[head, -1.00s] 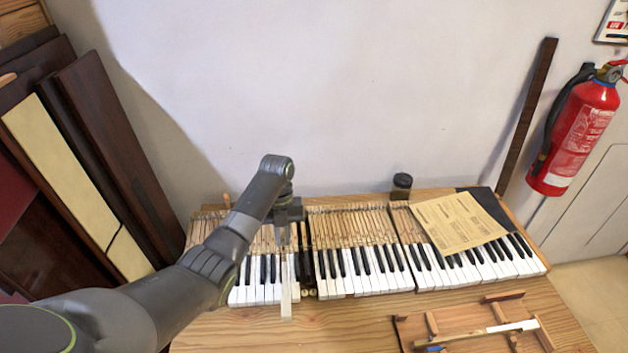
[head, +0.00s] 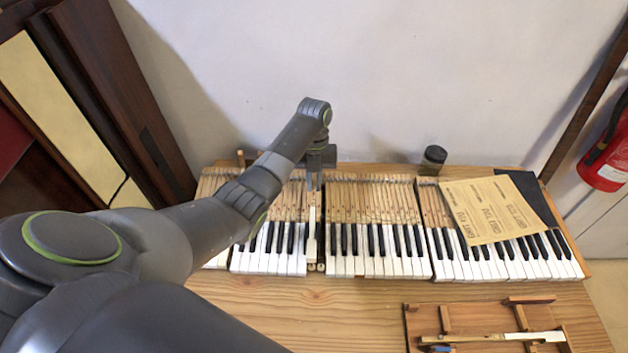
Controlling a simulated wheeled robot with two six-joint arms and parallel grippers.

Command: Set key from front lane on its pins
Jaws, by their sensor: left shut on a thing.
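The piano key (head: 311,238) has a white front and is held above the row of keys, roughly over a narrow gap in the keyboard (head: 376,265). My left gripper (head: 314,186) is shut on it, on its part farther back. The key's front end lies slightly left of the gap's middle, and I cannot tell whether it touches anything. Small round pins (head: 317,267) show at the front of the gap. The rear pins are hidden by the gripper and key. My right gripper is out of view.
A wooden tray (head: 408,325) at the lower right holds another key (head: 490,338). A printed sheet (head: 490,207) lies over the keyboard's right part. A dark jar (head: 433,160) stands behind. The table (head: 300,310) is bare in front of the keys.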

